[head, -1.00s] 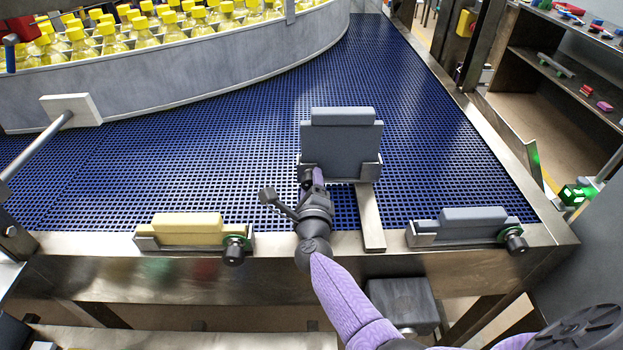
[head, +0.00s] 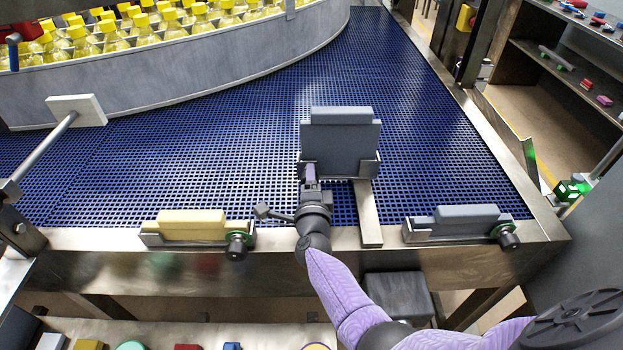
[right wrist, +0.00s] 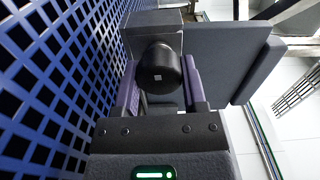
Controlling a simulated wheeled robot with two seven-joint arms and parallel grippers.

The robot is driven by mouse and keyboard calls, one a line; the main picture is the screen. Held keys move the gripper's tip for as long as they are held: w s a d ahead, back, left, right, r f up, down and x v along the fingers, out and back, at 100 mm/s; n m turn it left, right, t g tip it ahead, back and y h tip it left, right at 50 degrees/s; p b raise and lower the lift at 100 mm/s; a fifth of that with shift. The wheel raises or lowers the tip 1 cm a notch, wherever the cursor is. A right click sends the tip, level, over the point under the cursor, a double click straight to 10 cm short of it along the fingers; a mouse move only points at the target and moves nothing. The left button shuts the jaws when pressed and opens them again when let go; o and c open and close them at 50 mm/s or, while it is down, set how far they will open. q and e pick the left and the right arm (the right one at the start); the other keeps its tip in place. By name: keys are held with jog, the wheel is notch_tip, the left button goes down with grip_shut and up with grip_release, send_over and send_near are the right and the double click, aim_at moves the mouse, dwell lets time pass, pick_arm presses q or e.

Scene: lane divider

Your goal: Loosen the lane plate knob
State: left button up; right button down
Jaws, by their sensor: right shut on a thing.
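The grey lane plate (head: 341,143) stands upright in a metal holder at the end of a flat metal bar (head: 369,215) over the blue belt. My right gripper (head: 311,176) is at the holder's left front and hides the knob there in the head view. In the right wrist view the round black knob (right wrist: 160,70) sits between my two purple fingers, with the grey plate (right wrist: 222,58) behind it to the right. The right gripper is shut on the knob. My left gripper is not in view.
On the front rail, a yellow block (head: 190,224) and a grey block (head: 455,220) sit in clamps with black knobs. A rod with a white pad (head: 76,110) reaches over the belt from the left. A curved guard wall (head: 180,75) encloses yellow-capped bottles.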

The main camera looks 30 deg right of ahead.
dwell(0.3)
jog(key=shift+c, duration=0.7)
grip_release()
jog(key=shift+w, duration=0.1)
jog(key=p+v, duration=0.2)
jog(key=v, duration=0.7)
jog(key=shift+s+a, duration=0.2)
jog(key=shift+s, duration=0.3)
